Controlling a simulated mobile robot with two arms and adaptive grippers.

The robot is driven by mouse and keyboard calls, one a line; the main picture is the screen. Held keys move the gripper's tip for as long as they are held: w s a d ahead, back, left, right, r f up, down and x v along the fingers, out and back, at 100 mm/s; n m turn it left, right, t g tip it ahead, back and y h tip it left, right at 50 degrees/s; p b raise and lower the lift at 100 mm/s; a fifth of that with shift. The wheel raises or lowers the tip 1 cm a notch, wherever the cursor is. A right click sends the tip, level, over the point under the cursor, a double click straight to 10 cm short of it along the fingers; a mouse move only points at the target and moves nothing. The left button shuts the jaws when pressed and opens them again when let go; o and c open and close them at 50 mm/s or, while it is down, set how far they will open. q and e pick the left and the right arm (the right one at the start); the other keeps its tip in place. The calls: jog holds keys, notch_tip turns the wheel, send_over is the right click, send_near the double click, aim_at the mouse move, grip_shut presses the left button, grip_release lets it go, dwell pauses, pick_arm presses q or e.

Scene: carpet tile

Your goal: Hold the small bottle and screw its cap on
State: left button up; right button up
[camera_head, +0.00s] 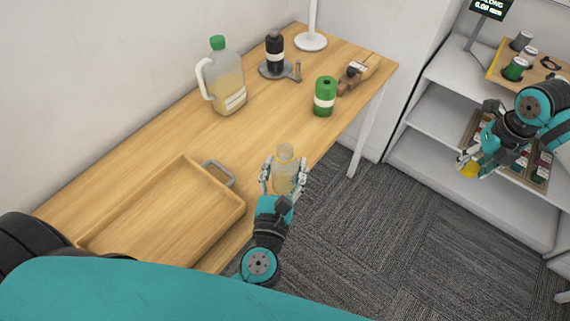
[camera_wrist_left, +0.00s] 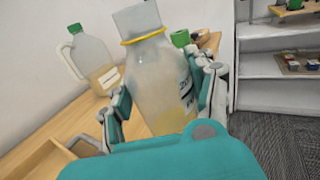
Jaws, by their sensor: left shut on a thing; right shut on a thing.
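The small bottle (camera_head: 284,172) is a pale, clear bottle with yellowish contents. My left gripper (camera_head: 284,180) is shut around its body, near the table's right edge. In the left wrist view the bottle (camera_wrist_left: 162,80) looks slightly tilted, with a yellow ring at the neck and no cap on its top. My right gripper (camera_head: 467,164) is far to the right, in front of the shelf and apart from the bottle. It is shut on a small yellow thing, which looks like the cap (camera_head: 470,170); the fingers partly hide it.
The wooden table (camera_head: 145,135) holds an empty-looking wooden tray (camera_head: 215,222), a green-capped jug (camera_head: 226,82), a green can (camera_head: 325,97) and a dark bottle (camera_head: 275,52) on a round base. A white shelf (camera_head: 432,110) with small items stands right. Carpet floor lies open between.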

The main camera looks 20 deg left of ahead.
pick_arm(q)
jog(key=o, duration=0.5)
grip_shut()
